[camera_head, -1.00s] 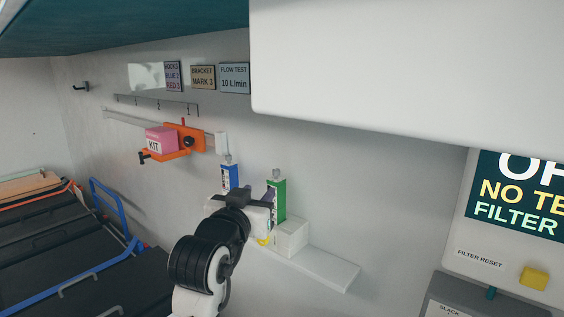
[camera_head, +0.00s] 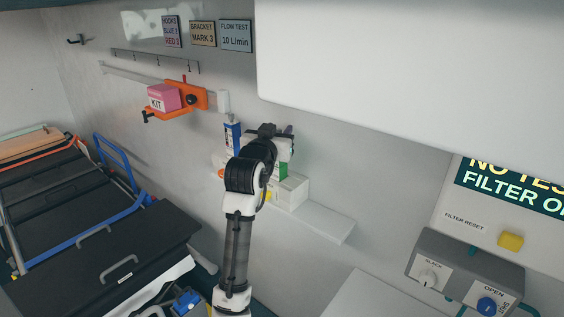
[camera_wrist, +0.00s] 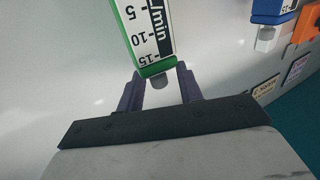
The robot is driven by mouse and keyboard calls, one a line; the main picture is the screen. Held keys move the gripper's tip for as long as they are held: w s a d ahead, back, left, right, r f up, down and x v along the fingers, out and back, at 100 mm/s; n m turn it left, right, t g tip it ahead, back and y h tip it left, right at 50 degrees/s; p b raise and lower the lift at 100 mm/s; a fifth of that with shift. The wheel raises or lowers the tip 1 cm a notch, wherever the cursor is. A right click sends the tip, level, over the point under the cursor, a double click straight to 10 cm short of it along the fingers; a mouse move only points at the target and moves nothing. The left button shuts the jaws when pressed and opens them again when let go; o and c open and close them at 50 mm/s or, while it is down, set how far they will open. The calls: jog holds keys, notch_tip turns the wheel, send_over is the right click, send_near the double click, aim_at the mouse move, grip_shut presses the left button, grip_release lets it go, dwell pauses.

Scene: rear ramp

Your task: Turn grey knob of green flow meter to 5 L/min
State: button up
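The green flow meter (camera_head: 283,170) stands on the wall, mostly hidden behind my arm in the head view. In the wrist view the green flow meter (camera_wrist: 146,30) shows a white scale marked 5, 10 and 15 in L/min; its indicator is not visible. A small grey piece (camera_wrist: 158,82) sticks out of its 15 end, probably the grey knob. My gripper (camera_wrist: 160,90) is open, with one dark finger on each side of this piece and gaps between. In the head view my gripper (camera_head: 275,130) is at the meter's upper end.
A blue flow meter (camera_head: 232,134) stands close to the left. A white box (camera_head: 290,189) sits below on a white ledge (camera_head: 325,225). An orange bracket (camera_head: 200,98) holds a pink kit (camera_head: 165,97). A large white cabinet (camera_head: 400,70) overhangs at upper right.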

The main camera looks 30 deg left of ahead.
jog(key=shift+r, duration=0.2)
jog(key=shift+c, duration=0.5)
grip_shut()
jog(key=shift+h, duration=0.3)
